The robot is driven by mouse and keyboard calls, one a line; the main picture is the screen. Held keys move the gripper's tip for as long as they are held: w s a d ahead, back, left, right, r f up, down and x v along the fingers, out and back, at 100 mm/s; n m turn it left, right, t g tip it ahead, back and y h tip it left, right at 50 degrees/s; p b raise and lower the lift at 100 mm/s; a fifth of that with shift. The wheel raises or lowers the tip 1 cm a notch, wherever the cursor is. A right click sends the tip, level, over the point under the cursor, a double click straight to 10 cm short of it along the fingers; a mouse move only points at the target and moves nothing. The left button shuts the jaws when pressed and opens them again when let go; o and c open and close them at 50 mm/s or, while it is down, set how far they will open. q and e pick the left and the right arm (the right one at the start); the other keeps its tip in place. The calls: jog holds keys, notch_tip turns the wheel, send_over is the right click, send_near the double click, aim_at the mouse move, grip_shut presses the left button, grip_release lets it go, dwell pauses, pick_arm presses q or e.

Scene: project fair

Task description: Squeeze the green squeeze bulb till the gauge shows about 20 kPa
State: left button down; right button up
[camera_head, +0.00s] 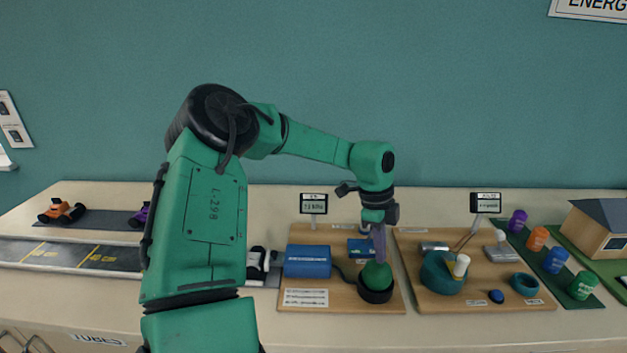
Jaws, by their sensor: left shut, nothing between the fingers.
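The green squeeze bulb (376,276) sits in a dark round holder on the front right part of a wooden board (342,299). My left gripper (379,254) points straight down at the top of the bulb, its fingers shut with nothing between them. Whether the fingertips touch the bulb cannot be told. A small display (313,204) stands behind the board and looks like the gauge; its digits are too small to read surely. A blue box (307,261) lies on the board left of the bulb, with a dark tube between them. My right gripper does not show.
A second wooden board (508,301) on the right bears a teal bowl (436,274), a teal ring (525,284) and another display (485,203). Several coloured cans (555,260) and a model house (600,228) stand farther right. Toy cars (62,211) and a track (80,257) lie left.

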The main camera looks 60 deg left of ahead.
pick_arm(q)
notch_tip(320, 180, up, 6)
jog(key=p, duration=0.3)
jog(key=shift+p, duration=0.4)
